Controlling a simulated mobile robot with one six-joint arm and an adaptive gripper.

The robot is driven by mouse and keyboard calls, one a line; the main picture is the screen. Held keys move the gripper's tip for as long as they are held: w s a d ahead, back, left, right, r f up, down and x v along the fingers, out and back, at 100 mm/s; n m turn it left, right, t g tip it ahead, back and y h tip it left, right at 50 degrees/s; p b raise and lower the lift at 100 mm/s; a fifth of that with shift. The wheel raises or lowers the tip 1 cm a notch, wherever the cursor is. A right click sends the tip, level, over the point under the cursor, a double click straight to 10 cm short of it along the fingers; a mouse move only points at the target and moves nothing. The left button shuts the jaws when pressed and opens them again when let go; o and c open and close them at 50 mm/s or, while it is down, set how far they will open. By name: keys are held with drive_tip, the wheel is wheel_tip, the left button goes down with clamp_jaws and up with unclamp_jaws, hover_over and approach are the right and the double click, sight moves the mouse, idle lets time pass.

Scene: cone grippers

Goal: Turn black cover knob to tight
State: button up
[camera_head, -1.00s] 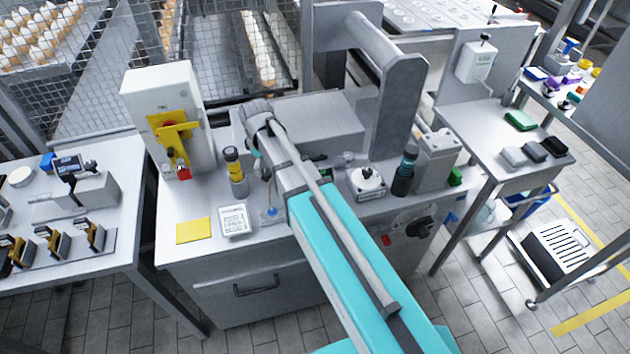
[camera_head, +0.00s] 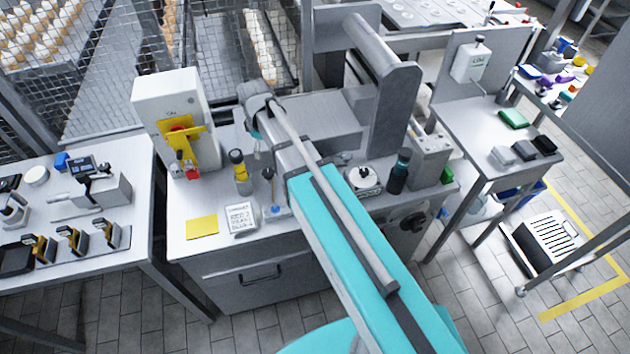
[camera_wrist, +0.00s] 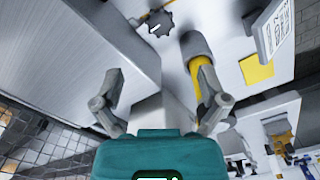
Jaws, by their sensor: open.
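A dark, scalloped knob (camera_wrist: 157,23) with a white mark shows at the top of the wrist view, on or beside a pale grey surface. I cannot tell whether it is tight. My gripper (camera_wrist: 160,78) is open and empty, its two grey fingers spread below the knob in the picture and apart from it. In the head view my arm hides most of the gripper and the bench under it. Another black round knob (camera_head: 411,222) is on the front of the bench in the head view.
A white box with a yellow-and-red switch (camera_head: 180,135) stands left. A dark bottle (camera_head: 399,172) stands right. The yellow sheet (camera_head: 202,227) lies at the front.

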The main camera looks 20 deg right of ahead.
drive_tip(key=s+d+f+m+b, duration=0.1)
drive_tip(key=s+d+m, duration=0.2)
drive_tip(key=s, duration=0.1)
drive_tip(key=s+d+f+m+b, duration=0.2)
drive_tip(key=s+d+m, duration=0.1)
drive_tip(key=s+d, duration=0.1)
drive_tip(key=s+d+f+m+b, duration=0.1)
drive_tip(key=s+d+m+b, duration=0.1)
drive_tip(key=s+d+m, duration=0.1)
drive_tip(key=shift+s+d+f+m, duration=0.1)
drive_tip(key=shift+s+f+m, duration=0.1)
drive_tip(key=shift+s, duration=0.25)
drive_tip(key=shift+s+d+f+m, duration=0.1)
drive_tip(key=shift+s+f+m, duration=0.1)
drive_tip(key=shift+s, duration=0.25)
drive_tip(key=shift+s+d+f+m+b, duration=0.3)
drive_tip(key=shift+s+d+m+b, duration=0.25)
drive_tip(key=shift+s+m, duration=0.25)
idle(1.9)
